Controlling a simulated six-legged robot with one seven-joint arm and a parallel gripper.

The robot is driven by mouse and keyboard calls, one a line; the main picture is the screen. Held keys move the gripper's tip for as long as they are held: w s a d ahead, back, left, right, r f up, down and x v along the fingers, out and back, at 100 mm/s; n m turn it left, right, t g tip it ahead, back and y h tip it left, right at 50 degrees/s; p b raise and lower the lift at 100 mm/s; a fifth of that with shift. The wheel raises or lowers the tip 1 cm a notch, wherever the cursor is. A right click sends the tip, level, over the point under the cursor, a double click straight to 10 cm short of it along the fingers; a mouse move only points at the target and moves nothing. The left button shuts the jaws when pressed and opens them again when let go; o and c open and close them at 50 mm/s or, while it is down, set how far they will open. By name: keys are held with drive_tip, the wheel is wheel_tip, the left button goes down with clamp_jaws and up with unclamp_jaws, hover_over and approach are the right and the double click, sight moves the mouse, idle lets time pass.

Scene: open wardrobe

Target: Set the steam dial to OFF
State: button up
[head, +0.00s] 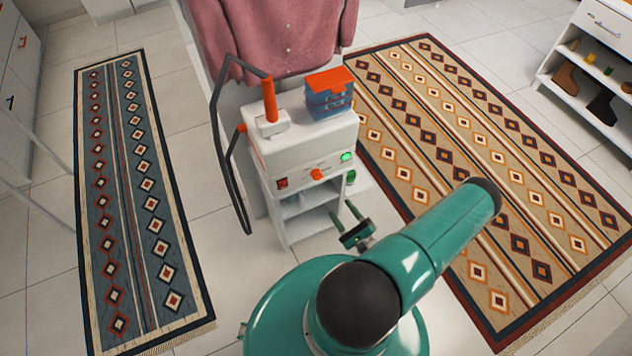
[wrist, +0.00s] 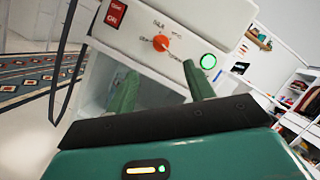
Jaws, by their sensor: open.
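The steam dial is an orange knob (head: 317,174) on the front panel of a white steamer unit (head: 290,150). The dial (wrist: 161,43) shows larger in the wrist view, with small labels around it that I cannot read surely. A red switch (wrist: 116,14) marked ON is left of the dial, and a lit green round light (wrist: 208,61) is to its right. My gripper (head: 350,222) is open and empty, below and in front of the panel. In the wrist view its two green fingers (wrist: 160,90) stand apart, below the dial and not touching it.
An orange-handled steam wand (head: 269,100) with a dark hose (head: 218,130) stands on the unit, beside a blue box with an orange lid (head: 328,98). A pink shirt (head: 265,35) hangs behind. Patterned rugs (head: 135,200) lie on both sides. A shoe shelf (head: 590,75) is far right.

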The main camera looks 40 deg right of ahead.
sight(317, 175)
drive_tip(key=x, duration=1.2)
drive_tip(key=shift+w+d+r, duration=0.1)
drive_tip(key=shift+w+d, duration=0.05)
drive_tip(key=shift+w, duration=0.1)
drive_tip(key=c, duration=1)
